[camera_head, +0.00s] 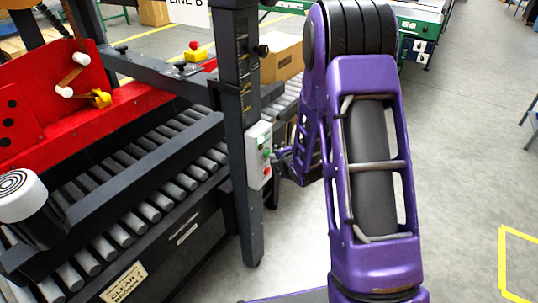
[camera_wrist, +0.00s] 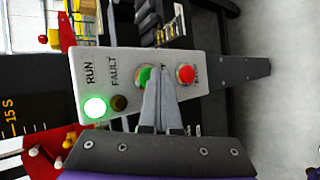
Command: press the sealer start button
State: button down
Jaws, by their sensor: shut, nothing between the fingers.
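The sealer's light grey control box (camera_head: 257,152) is mounted on a dark upright post in the head view. In the wrist view the control box (camera_wrist: 135,62) fills the middle, turned sideways. It carries a lit green RUN lamp (camera_wrist: 95,107), a dark FAULT lamp (camera_wrist: 119,103), a green button (camera_wrist: 143,77) and a red button (camera_wrist: 186,74). My gripper (camera_wrist: 156,72) is shut and empty, its tips over the green button and partly covering it. I cannot tell whether they touch. In the head view my gripper (camera_head: 277,157) is at the box's right side, partly hidden.
The dark post (camera_head: 238,110) carries the box beside the roller conveyor (camera_head: 150,200). A red machine panel (camera_head: 50,100) is at the left. A red-and-yellow stop button (camera_head: 195,52) sits on the crossbar. A cardboard box (camera_head: 281,57) is behind the post. Open floor (camera_head: 460,180) lies to the right.

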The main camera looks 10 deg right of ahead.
jog(key=shift+s+d, duration=0.4)
jog(key=shift+s, duration=0.05)
jog(key=shift+s+d, duration=0.1)
jog(key=shift+s+d, duration=2.05)
